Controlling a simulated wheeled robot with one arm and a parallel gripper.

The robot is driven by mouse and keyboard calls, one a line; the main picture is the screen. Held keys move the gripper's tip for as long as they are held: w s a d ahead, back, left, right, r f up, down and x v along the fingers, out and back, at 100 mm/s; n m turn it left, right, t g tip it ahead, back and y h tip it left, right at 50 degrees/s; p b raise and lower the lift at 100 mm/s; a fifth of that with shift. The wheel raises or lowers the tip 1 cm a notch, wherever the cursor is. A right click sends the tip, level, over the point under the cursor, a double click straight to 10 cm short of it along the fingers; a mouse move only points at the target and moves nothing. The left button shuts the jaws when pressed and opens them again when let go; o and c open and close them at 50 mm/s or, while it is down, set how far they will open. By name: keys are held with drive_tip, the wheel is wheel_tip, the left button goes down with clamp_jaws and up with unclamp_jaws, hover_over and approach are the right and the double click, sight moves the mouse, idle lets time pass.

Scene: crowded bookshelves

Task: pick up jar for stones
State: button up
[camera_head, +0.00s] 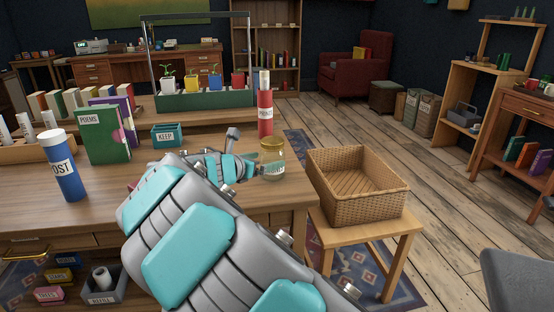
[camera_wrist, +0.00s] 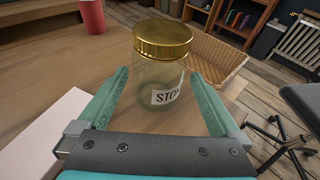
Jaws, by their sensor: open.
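The jar (camera_wrist: 158,75) is clear glass with a gold lid and a white label reading "STO…"; the rest of its label is turned away. It stands upright on the wooden table near the right edge. The jar also shows in the head view (camera_head: 273,158), just beyond my arm. My gripper (camera_wrist: 165,98) is open, with one teal finger on each side of the jar's lower part. There seems to be room between the jar and the fingers; I cannot tell whether either touches. In the head view my arm hides part of the gripper.
A wicker basket (camera_head: 340,207) sits on a small stool right of the table. A red "PRINTS" tube (camera_head: 265,112) stands behind the jar. A teal "KEEP" box (camera_head: 167,136), green "POEMS" book (camera_head: 106,136) and blue "POST" tube (camera_head: 65,170) stand to the left.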

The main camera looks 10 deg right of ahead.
drive_tip(key=x, duration=0.7)
drive_tip(key=shift+w+d+r, duration=0.15)
drive_tip(key=shift+w+r, duration=0.15)
drive_tip(key=shift+r, duration=0.05)
drive_tip(key=shift+c, duration=0.2)
drive_tip(key=c, duration=1.2)
